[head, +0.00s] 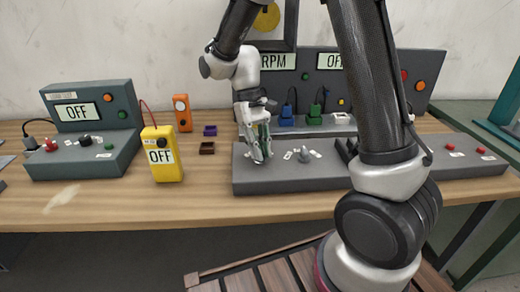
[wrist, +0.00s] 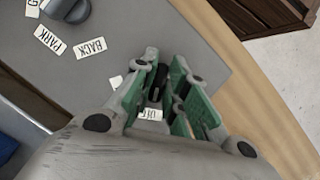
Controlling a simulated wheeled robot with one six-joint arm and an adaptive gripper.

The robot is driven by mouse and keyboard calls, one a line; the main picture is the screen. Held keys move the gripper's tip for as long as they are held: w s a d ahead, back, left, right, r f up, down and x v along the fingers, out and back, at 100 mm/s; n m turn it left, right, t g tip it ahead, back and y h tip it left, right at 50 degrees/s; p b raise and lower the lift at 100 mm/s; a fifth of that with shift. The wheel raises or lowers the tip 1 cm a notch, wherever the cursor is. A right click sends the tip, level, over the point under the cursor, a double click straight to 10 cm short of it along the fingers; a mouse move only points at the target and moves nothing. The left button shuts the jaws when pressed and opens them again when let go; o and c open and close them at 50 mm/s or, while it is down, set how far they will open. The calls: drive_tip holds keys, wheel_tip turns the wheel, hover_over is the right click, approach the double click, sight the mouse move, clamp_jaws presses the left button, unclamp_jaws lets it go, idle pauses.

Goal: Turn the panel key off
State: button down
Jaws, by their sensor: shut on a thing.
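My gripper (head: 258,150) reaches down onto the left end of the long grey panel (head: 275,184). In the wrist view my gripper (wrist: 160,92), with green finger pads, is shut on a small dark upright piece, the panel key (wrist: 158,80). The fingers hide much of the key, so its exact turn is hard to tell. Small white labels lie around it; the one nearest my fingers (wrist: 150,114) is partly covered. In the head view the key is hidden behind my gripper.
A grey knob (head: 304,156) with labels, which read PARK and BACK in the wrist view, is right of my gripper. Blue (head: 286,116) and green (head: 314,116) plugs stand behind. A yellow meter (head: 162,156) and a grey box (head: 84,130), both showing OFF, are left.

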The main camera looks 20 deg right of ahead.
drive_tip(key=shift+s+f+n, duration=0.2)
drive_tip(key=shift+s+n, duration=0.05)
drive_tip(key=shift+n, duration=0.15)
drive_tip(key=c, duration=1.4)
unclamp_jaws()
drive_tip(key=shift+c, duration=0.2)
drive_tip(key=shift+w+r, duration=0.1)
drive_tip(key=shift+w+r, duration=0.1)
drive_tip(key=shift+r, duration=0.05)
drive_tip(key=v, duration=1.1)
drive_tip(key=shift+r, duration=0.25)
drive_tip(key=shift+w+a, duration=0.1)
drive_tip(key=shift+a, duration=0.05)
